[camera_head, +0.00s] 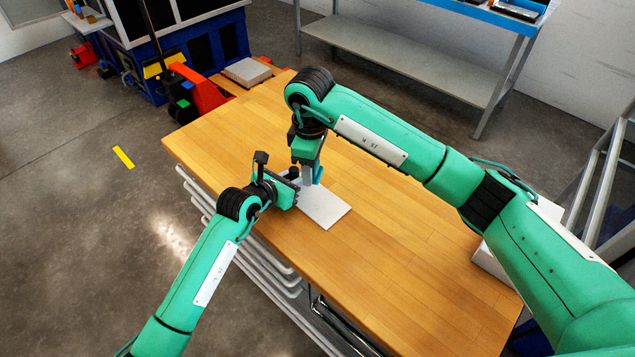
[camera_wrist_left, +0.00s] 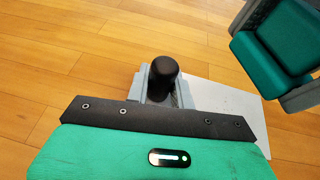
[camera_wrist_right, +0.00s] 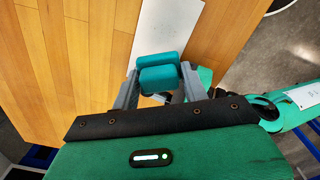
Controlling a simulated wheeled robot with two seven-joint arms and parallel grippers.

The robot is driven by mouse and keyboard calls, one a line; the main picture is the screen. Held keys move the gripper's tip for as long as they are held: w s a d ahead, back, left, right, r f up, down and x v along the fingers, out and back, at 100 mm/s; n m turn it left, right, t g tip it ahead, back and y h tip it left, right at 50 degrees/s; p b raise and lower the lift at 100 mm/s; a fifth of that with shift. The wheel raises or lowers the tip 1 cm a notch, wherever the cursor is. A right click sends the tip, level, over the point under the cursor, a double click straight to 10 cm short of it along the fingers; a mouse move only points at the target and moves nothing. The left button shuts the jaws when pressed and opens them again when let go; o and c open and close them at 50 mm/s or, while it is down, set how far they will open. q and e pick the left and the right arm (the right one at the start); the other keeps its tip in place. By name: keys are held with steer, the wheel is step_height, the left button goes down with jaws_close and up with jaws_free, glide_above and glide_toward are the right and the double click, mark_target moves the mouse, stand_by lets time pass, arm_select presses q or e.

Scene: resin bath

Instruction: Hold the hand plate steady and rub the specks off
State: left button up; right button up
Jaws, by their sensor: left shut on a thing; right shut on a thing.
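The hand plate (camera_head: 326,209) is a flat white rectangle lying on the wooden table; it also shows in the left wrist view (camera_wrist_left: 228,103) and the right wrist view (camera_wrist_right: 165,28). My right gripper (camera_head: 308,178) points down over the plate, close beside the left one, shut on a teal block (camera_wrist_right: 160,74). The block seems at or just above the plate; contact is unclear. I cannot make out specks; the plate's far-left part is hidden by the grippers.
The wooden table (camera_head: 420,240) is mostly bare around the plate. A white box (camera_head: 490,262) stands at its right edge, partly behind my right arm. A red pallet jack (camera_head: 203,92) and a metal shelf bench (camera_head: 420,70) stand beyond the table.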

mark_target(311, 197)
steer(key=shift+f, duration=3.45)
steer(key=shift+s+d+f, duration=0.25)
steer(key=shift+d+f, duration=0.05)
steer(key=shift+f, duration=0.25)
steer(key=shift+s+d, duration=1.05)
steer(key=shift+s, duration=0.1)
steer(key=shift+w+a, duration=0.45)
steer(key=shift+a, duration=0.05)
steer(key=shift+w+a, duration=0.8)
steer(key=shift+w, duration=0.05)
steer(key=shift+w+a+r, duration=0.1)
steer(key=shift+w, duration=0.1)
steer(key=shift+s+r, duration=0.1)
steer(key=shift+r, duration=3.8)
